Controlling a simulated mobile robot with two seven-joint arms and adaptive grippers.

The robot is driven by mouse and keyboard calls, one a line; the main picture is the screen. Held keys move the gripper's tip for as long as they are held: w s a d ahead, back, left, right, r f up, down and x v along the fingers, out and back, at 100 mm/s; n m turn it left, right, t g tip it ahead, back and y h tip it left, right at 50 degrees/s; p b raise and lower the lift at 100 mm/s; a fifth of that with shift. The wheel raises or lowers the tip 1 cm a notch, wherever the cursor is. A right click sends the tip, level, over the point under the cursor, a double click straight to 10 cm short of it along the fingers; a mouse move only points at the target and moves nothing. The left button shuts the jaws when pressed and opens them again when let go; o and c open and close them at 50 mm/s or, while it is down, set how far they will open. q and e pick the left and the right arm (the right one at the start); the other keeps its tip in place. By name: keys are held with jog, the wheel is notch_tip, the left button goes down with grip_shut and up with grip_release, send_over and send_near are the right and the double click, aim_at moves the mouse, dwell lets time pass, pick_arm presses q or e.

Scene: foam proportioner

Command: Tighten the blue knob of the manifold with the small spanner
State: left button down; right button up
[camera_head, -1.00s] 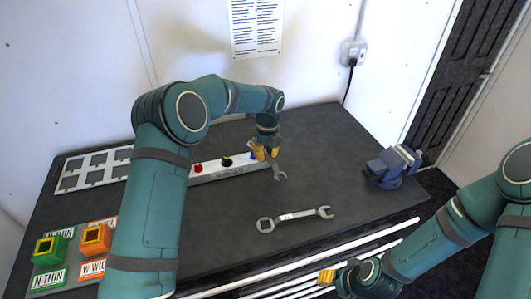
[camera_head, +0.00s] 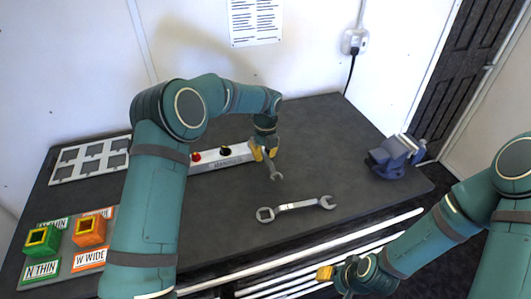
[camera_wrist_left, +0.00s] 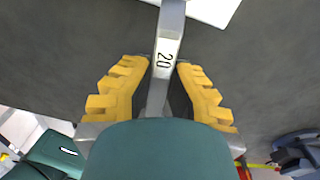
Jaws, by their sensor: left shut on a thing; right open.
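My left gripper (camera_head: 263,154) is shut on the small spanner (camera_head: 271,168), just right of the manifold (camera_head: 225,161) in the head view. The spanner's open jaw points down toward the bench front. In the left wrist view the grey spanner with a "20" label (camera_wrist_left: 165,52) runs between the yellow fingertips (camera_wrist_left: 164,80). The manifold is a pale bar with a red knob (camera_head: 196,156) and a black knob (camera_head: 225,150). I cannot make out the blue knob; the gripper covers the bar's right end. My right gripper (camera_head: 325,273) is open and empty, in front of the bench.
A larger spanner (camera_head: 295,207) lies on the dark bench (camera_head: 335,150). A blue vise (camera_head: 394,157) stands at the right. Orange (camera_head: 89,229) and green (camera_head: 42,240) blocks and a panel of grey squares (camera_head: 90,160) are at the left. The bench centre is mostly clear.

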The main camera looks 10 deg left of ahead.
pick_arm(q)
jog(key=shift+s+a+m, duration=0.35)
jog(key=shift+a+m, duration=0.1)
jog(key=shift+m, duration=0.25)
jog(key=shift+s+a+m, duration=0.15)
jog(key=shift+a+m, duration=0.05)
jog(key=shift+m, duration=0.1)
jog(key=a+m+p, duration=0.1)
jog(key=m, duration=0.1)
jog(key=a+m+p, duration=0.1)
jog(key=shift+s+a+r+m, duration=0.15)
jog(key=shift+s+a+m, duration=0.15)
jog(key=shift+s+m, duration=0.1)
jog(key=shift+a+m+p, duration=1)
jog(key=shift+a+m, duration=0.2)
jog(key=shift+m, duration=0.6)
jog(key=shift+d, duration=0.1)
jog(key=shift+d+n, duration=0.55)
jog(key=shift+n, duration=0.25)
jog(key=shift+r+p, duration=1.6)
jog(key=shift+r, duration=1.25)
